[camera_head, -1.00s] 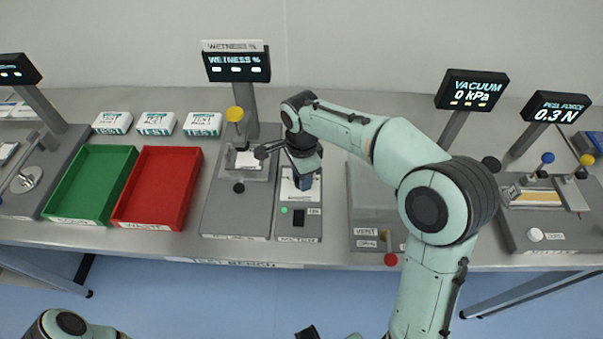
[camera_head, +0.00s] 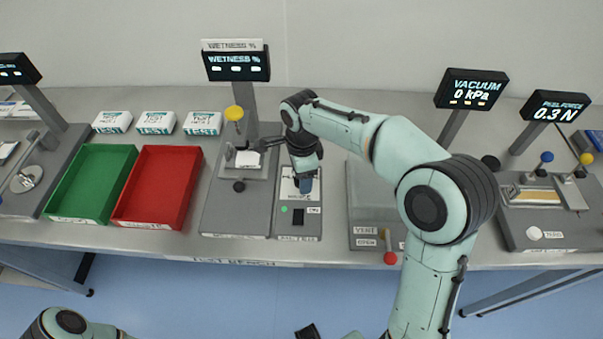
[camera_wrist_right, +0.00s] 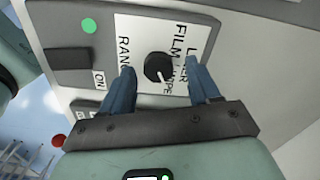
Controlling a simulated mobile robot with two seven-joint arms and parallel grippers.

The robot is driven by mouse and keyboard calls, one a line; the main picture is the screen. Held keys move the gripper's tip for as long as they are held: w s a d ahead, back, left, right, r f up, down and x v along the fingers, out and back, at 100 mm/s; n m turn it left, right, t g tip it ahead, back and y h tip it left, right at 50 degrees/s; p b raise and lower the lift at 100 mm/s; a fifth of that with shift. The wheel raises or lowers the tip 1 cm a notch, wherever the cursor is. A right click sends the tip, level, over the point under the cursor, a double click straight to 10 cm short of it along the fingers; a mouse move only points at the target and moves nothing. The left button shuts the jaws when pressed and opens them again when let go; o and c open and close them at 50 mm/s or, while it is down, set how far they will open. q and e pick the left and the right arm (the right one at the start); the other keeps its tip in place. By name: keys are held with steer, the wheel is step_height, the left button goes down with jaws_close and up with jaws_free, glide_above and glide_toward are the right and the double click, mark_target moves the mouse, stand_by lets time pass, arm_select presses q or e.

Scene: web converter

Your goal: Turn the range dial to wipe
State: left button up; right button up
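The range dial (camera_wrist_right: 158,67) is a round black knob with a white mark, on a white plate lettered RANGE, FILM and WIPE, with another label partly covered. In the right wrist view the mark points to the lower right, toward the WIPE lettering. My right gripper (camera_wrist_right: 160,68) has its two blue fingers apart, one on each side of the knob, with gaps visible. In the head view my right gripper (camera_head: 304,183) is over the grey dial unit (camera_head: 299,222) and hides the dial.
The unit has a green light (camera_wrist_right: 89,26) and a dark block (camera_wrist_right: 67,59). The wetness station with a yellow-knobbed lever (camera_head: 234,113) is close on the left. Red (camera_head: 158,187) and green (camera_head: 92,183) trays stand further left. The vacuum station (camera_head: 371,215) is on the right.

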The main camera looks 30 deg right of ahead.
arm_select(q)
steer(key=r+p, duration=0.1)
steer(key=w+r+p, duration=0.1)
steer(key=shift+w+r, duration=0.3)
steer(key=shift+r, duration=0.1)
arm_select(e)
step_height(320, 180, up, 13)
steer(key=shift+r, duration=0.2)
stand_by(0.4)
